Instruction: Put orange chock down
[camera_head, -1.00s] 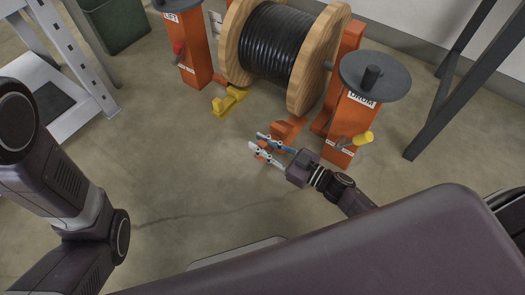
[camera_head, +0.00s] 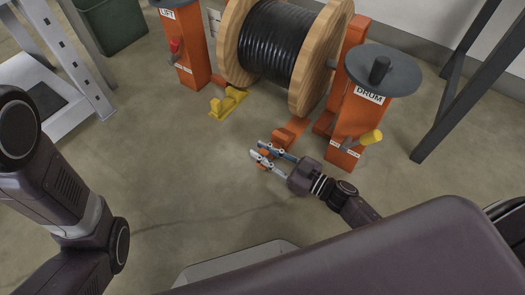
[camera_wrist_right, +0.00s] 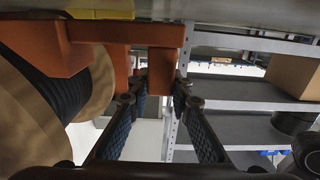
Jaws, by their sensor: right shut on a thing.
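The orange chock (camera_head: 288,137) is low at the floor in front of the reel's right flange in the head view. My right gripper (camera_head: 263,153) is shut on a narrow orange part of it. In the right wrist view, that part of the chock (camera_wrist_right: 161,70) sits between the two fingertips, and its broader body is at upper left. Whether its underside touches the floor I cannot tell. The wooden cable reel (camera_head: 268,45) stands behind it. My left arm shows at the left edge of the head view, but its gripper is out of frame.
A yellow chock (camera_head: 228,101) lies at the reel's left flange. Grey shelving (camera_head: 62,55) is at left. Floor in front is clear.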

